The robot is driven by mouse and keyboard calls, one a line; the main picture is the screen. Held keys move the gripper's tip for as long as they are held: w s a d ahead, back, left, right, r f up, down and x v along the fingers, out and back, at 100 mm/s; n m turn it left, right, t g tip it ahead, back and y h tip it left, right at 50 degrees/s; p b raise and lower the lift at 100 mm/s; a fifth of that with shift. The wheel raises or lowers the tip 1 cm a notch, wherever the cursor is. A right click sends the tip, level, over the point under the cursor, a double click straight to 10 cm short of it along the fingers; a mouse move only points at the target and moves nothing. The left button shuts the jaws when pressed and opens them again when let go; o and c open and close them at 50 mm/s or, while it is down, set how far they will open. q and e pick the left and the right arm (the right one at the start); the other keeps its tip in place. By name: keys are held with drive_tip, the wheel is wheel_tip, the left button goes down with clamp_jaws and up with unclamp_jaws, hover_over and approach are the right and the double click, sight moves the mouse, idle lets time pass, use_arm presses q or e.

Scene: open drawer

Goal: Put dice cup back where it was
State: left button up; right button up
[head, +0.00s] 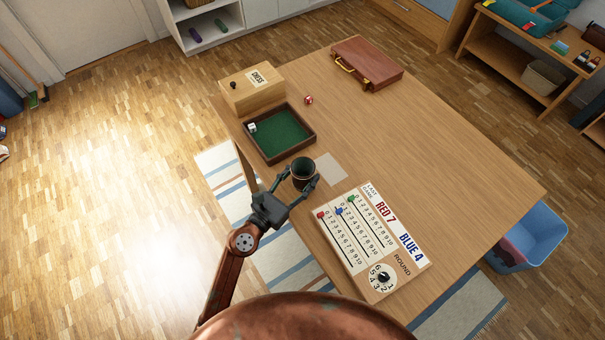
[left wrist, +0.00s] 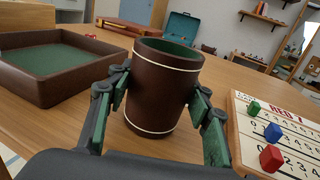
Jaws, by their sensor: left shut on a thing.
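The dice cup (head: 303,169) is dark brown with a green inside and pale bands. It is upright near the left edge of the table. My left gripper (head: 303,178) is shut on it, one finger on each side. In the left wrist view the cup (left wrist: 164,88) stands between the fingers; I cannot tell whether its base touches the table. A pale square patch (head: 332,167) lies on the table just right of the cup. The green-lined dice tray (head: 306,153) is just behind the cup, with a white die (head: 252,127) in its left corner. My right gripper is not in view.
A scoreboard (head: 408,266) with coloured pegs lies in front of the cup. A wooden chess box (head: 251,91), a red die (head: 308,99) and a brown case (head: 367,66) are farther back. The table's middle and right are clear.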

use_arm(q)
drive_tip(key=shift+f, duration=0.15)
drive_tip(key=o, duration=1.2)
drive_tip(key=shift+c, duration=0.2)
